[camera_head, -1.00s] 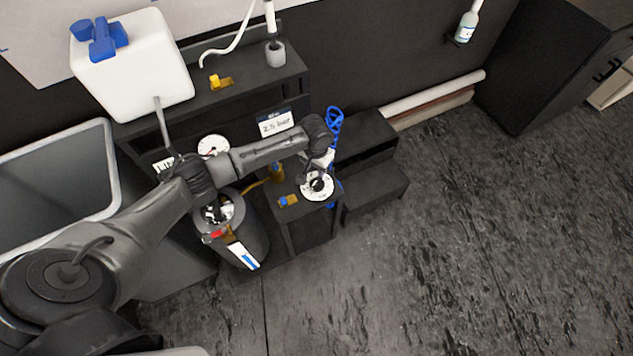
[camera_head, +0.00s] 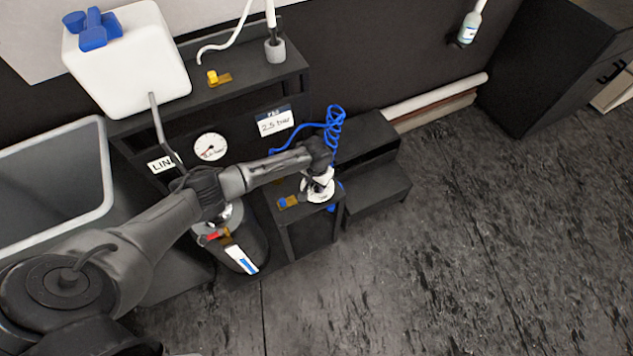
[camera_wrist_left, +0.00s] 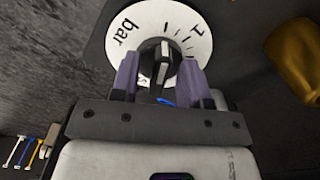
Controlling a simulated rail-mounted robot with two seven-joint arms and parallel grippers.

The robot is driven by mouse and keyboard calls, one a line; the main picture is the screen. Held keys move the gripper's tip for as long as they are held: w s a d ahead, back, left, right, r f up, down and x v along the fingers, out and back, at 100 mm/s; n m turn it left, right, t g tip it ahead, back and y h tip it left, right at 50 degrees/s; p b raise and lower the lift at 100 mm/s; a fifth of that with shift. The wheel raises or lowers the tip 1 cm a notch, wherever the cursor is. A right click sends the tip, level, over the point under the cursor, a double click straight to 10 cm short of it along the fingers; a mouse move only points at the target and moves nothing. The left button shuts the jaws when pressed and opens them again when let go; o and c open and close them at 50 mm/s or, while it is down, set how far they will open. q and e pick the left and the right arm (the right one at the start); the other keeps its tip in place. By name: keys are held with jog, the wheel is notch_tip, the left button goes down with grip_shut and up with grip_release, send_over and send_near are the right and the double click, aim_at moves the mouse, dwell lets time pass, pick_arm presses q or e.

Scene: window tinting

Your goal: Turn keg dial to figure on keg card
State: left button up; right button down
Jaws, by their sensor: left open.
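The keg dial is a round white disc (camera_head: 325,195) with a black knob, on the low dark stand beside the keg, partly hidden by my gripper. In the left wrist view the dial (camera_wrist_left: 134,22) shows "bar", tick marks and a figure that looks like 1 or 2; the black knob (camera_wrist_left: 160,52) lies between my fingers. My left gripper (camera_wrist_left: 160,74) is open, its fingers on either side of the knob; I cannot tell whether they touch it. In the head view the left gripper (camera_head: 319,180) is over the dial. The keg card (camera_head: 274,122) reads "2.5 bar". My right gripper is not in view.
The keg (camera_head: 246,245) stands left of the dial, partly under my arm. A pressure gauge (camera_head: 210,147) and a "LIN…" label (camera_head: 162,164) are on the rack. A coiled blue hose (camera_head: 335,125) rises behind the gripper. The floor at right is clear.

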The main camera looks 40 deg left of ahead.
pick_arm(q)
grip_shut()
dwell(0.4)
